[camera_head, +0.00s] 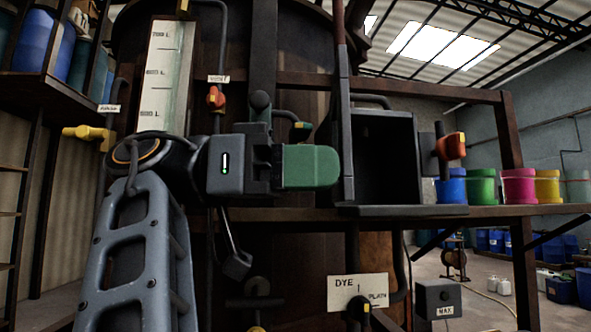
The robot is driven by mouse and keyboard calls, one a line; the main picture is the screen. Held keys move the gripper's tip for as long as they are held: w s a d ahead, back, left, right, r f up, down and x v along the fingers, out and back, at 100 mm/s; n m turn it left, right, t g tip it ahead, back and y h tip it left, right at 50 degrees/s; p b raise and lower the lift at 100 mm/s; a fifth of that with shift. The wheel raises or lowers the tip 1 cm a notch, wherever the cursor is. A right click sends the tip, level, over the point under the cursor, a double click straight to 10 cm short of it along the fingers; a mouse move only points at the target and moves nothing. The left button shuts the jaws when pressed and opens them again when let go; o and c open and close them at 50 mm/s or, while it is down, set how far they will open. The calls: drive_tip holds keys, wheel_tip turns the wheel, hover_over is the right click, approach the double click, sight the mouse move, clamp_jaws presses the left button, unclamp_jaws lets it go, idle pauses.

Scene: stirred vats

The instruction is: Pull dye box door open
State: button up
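The dye box (385,165) is a dark grey box on the brown frame shelf, right of centre. Its front is open and its dark inside shows. A thin grey upright panel (346,140) at its left side looks like the door seen nearly edge-on, swung out from the opening. My gripper (325,167) has green fingers pointing right, and their tips are just left of this panel. I cannot tell whether they touch it. The fingers overlap as one green block from this side, so their gap is hidden. No door handle shows clearly.
An orange-red valve (450,146) sits right of the box. Several coloured buckets, including a blue one (452,186), stand on the shelf to the right. A "DYE" sign (357,292) hangs below. Pipes and a gauge board (163,75) are at left.

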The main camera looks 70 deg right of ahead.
drive_tip(key=v, duration=1.3)
drive_tip(key=shift+w, duration=0.35)
drive_tip(key=shift+a, duration=0.1)
